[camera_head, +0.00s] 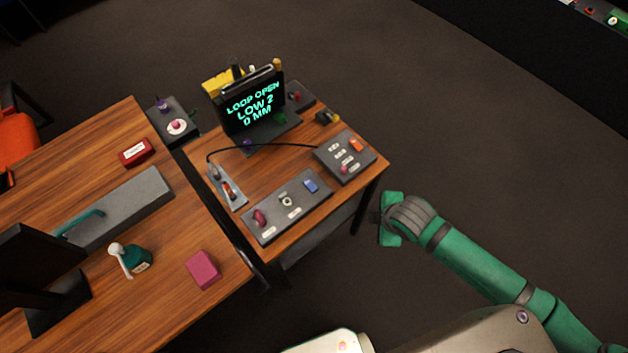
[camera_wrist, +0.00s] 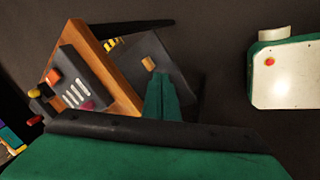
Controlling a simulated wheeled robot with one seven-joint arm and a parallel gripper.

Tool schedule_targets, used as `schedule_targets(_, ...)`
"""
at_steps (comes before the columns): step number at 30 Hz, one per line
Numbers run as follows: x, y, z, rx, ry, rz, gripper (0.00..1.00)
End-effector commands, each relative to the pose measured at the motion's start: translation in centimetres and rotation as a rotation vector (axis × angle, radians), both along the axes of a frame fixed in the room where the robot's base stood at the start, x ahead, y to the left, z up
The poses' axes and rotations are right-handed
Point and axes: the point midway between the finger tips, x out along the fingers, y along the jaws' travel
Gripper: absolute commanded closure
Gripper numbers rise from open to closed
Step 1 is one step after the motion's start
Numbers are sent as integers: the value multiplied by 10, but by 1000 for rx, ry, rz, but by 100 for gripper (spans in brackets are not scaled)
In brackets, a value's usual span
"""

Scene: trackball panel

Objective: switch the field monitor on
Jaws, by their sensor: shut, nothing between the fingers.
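A black monitor (camera_head: 252,103) with a lit screen stands at the back of the small wooden table. Its green text reads "LOOP OPEN LOW 2 0 MM". I cannot tell for sure that it is the field monitor. A second dark screen (camera_head: 38,262) stands on the desk at left, and its face is hidden. My gripper (camera_head: 376,215) is shut and empty, off the small table's right edge. In the wrist view its green fingers (camera_wrist: 164,97) point toward a dark panel (camera_wrist: 140,48) with a tan knob (camera_wrist: 148,64), beside the wooden edge.
A control box (camera_head: 345,157) with an orange switch sits at the table's right corner. A longer box (camera_head: 287,207) with a magenta knob and blue switch lies at the front. A black cable (camera_head: 262,146) crosses the table. Open floor lies to the right.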

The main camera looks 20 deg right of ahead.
Motion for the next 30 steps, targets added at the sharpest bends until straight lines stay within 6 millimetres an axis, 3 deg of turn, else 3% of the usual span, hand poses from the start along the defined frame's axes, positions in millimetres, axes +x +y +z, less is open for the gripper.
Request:
schedule_targets(1,20,3,11,-19,23,48,100)
schedule_targets(5,59,13,41,-62,98,166,100)
schedule_targets(12,117,61,108,-102,229,421,100)
schedule_targets(21,143,122,175,-105,344,696,100)
schedule_targets(30,145,133,189,-105,368,757,100)
